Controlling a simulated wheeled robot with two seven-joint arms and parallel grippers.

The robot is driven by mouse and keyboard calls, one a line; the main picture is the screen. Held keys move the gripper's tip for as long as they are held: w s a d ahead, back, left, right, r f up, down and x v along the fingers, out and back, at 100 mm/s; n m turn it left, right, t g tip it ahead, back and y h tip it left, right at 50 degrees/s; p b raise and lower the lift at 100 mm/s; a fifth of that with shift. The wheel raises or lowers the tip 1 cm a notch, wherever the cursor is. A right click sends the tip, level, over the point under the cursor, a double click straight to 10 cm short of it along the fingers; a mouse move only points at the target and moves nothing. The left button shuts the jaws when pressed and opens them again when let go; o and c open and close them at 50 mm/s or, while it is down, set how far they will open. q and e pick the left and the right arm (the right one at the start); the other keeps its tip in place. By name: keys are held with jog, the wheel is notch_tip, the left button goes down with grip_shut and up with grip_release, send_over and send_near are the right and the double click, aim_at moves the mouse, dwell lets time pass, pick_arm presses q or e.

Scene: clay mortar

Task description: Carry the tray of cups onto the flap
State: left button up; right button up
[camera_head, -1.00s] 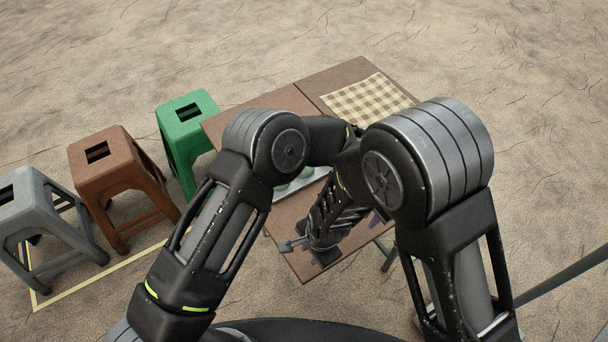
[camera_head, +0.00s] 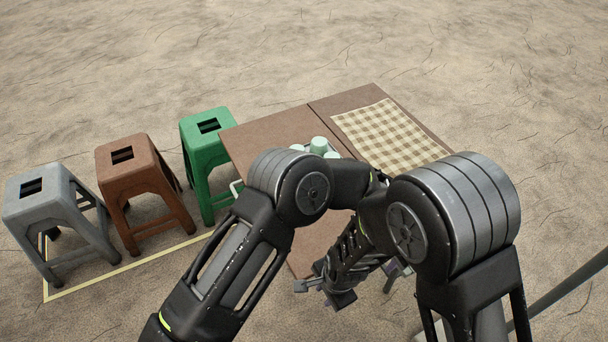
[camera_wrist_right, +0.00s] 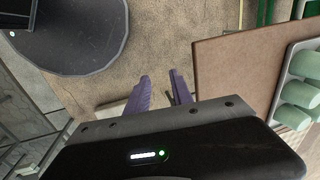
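The pale tray (camera_wrist_right: 282,82) with several light green cups (camera_wrist_right: 300,98) stands on the brown table (camera_wrist_right: 236,70), at the right edge of the right wrist view. In the head view, some cups (camera_head: 319,146) show above my arms, which hide most of the tray. The flap, with a checkered cloth (camera_head: 390,135) on it, is at the table's right side. My right gripper (camera_wrist_right: 160,76) is open, its purple fingers apart and empty, beside the table edge and away from the tray.
A grey stool (camera_head: 50,205), a brown stool (camera_head: 135,180) and a green stool (camera_head: 203,150) stand in a row left of the table. A yellow line (camera_head: 130,262) marks the floor by them. The sandy floor behind the table is clear.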

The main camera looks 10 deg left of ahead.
notch_tip(320, 180, up, 12)
jog(key=s+d, duration=0.1)
jog(key=shift+s+d, duration=0.25)
jog(key=shift+s, duration=0.15)
jog(key=shift+s+f, duration=0.1)
jog(key=shift+f, duration=0.1)
dwell(0.4)
